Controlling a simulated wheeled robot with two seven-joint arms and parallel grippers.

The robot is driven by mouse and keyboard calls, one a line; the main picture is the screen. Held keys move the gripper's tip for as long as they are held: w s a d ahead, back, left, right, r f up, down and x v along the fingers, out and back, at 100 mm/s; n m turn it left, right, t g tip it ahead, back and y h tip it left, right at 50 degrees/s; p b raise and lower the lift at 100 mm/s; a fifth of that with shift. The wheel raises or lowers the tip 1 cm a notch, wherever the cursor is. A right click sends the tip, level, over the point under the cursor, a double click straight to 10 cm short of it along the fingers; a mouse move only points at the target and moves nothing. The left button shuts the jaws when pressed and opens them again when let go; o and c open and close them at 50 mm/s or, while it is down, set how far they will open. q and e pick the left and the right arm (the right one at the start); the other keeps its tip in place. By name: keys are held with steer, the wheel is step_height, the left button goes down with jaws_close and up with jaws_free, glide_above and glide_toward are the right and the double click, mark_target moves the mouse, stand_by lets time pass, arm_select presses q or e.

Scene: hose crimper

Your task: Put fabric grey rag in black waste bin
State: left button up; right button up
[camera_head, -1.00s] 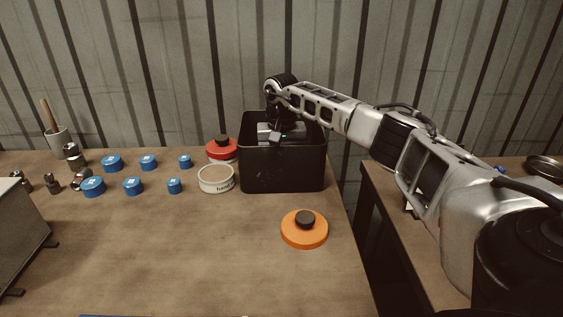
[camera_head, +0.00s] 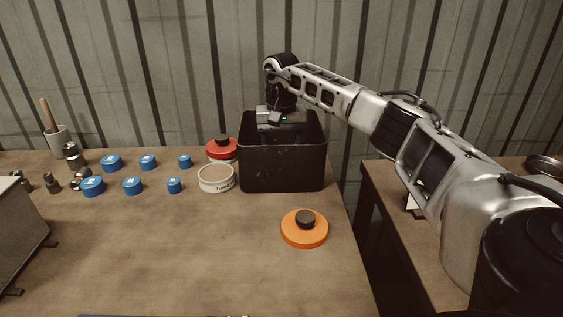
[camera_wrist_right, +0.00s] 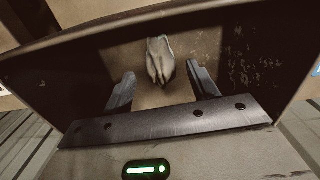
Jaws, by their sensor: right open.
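The black waste bin (camera_head: 282,166) stands on the table near its right back corner. My right gripper (camera_head: 268,121) is at the bin's mouth, pointing down, with its fingertips hidden by the bin in the head view. In the right wrist view my right gripper (camera_wrist_right: 163,88) is open, its two fingers apart with nothing between them. The grey rag (camera_wrist_right: 160,60) lies inside the bin, beyond the fingertips and apart from them. The rag is hidden in the head view. My left gripper is not in view.
Left of the bin are a white round tin (camera_head: 216,184) and a red lid with a black knob (camera_head: 221,150). An orange disc with a black knob (camera_head: 304,229) lies in front. Several blue caps (camera_head: 133,186) stand further left.

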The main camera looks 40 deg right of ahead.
step_height(320, 180, up, 8)
steer(key=shift+r, duration=0.1)
stand_by(0.6)
